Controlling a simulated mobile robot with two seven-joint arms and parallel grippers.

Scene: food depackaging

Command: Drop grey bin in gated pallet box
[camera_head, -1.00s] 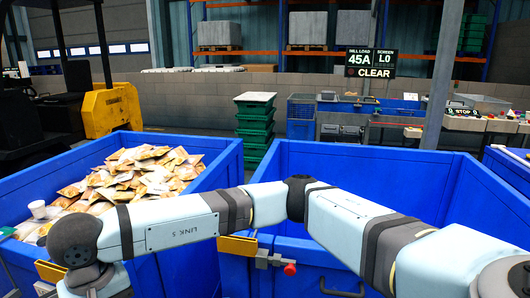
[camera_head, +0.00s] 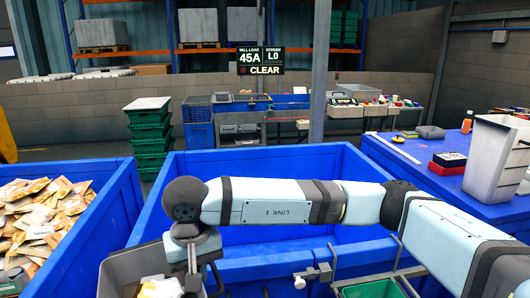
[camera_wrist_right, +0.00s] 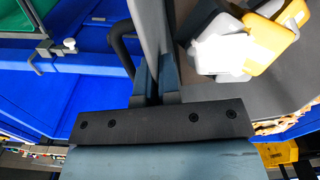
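The grey bin (camera_head: 118,272) is at the lower left of the head view, cut off by the frame's bottom edge, with pale packaging inside. My right gripper (camera_head: 192,278) is at its right side. In the right wrist view the gripper (camera_wrist_right: 155,88) is shut on the bin's wall (camera_wrist_right: 150,30); white and yellow pieces show inside the bin. The blue pallet box (camera_head: 355,165) stands open in the middle, with a latch and bar on its front; its visible floor is empty. The bin is near its front left corner, apparently outside the box. My left gripper is not in view.
A blue box (camera_head: 122,205) full of packets stands at left. A blue table (camera_head: 400,160) at right holds a tall grey container (camera_head: 494,155) and tools. Something green (camera_head: 372,290) sits low in front. Green crates (camera_head: 150,135) are stacked behind.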

